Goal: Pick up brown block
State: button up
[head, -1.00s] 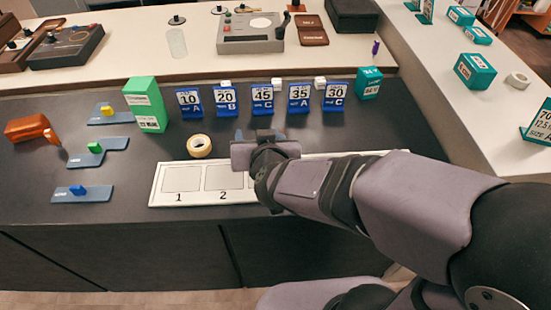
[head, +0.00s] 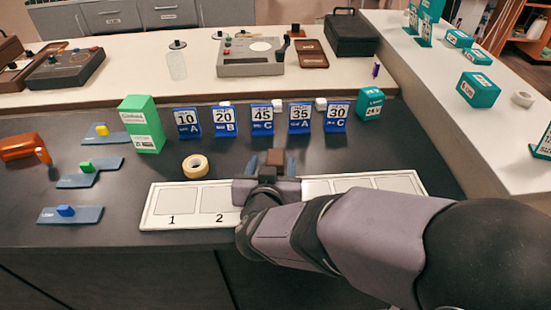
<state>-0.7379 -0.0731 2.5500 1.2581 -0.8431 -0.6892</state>
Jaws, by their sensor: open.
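My gripper (head: 272,160) is over the white numbered board, just behind its rear edge in the picture, with its blue-grey fingers apart. A small dark brown patch (head: 276,157) shows between the fingers; I cannot tell whether it is a block or part of my gripper. My wrist and forearm hide much of the board's middle and whatever lies beneath. An orange-brown object (head: 22,146) lies at the far left of the dark counter, well away from my gripper, with an orange curved piece at its right end.
The white board (head: 150,212) shows places 1 and 2. Tape roll (head: 195,166), green box (head: 141,124), several blue number cards (head: 262,120) and a teal box (head: 369,104) stand behind it. Blue plates (head: 88,216) with coloured knobs lie left.

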aim_at(275, 157)
jog(key=shift+w+f, duration=0.1)
jog(key=shift+w+d+p, duration=0.1)
jog(key=shift+w+p, duration=0.1)
jog(key=shift+p, duration=0.4)
jog(key=shift+w+p, duration=0.15)
jog(key=shift+p, duration=0.3)
jog(key=shift+w+d+p, duration=0.15)
jog(key=shift+w+p, duration=0.15)
jog(key=shift+p, duration=0.6)
jog(key=x, duration=0.1)
jog(key=b+x, duration=0.1)
jog(key=x, duration=0.1)
jog(key=shift+d+f, duration=0.1)
jog(key=shift+f, duration=0.3)
jog(key=shift+w, duration=0.35)
jog(key=c, duration=1)
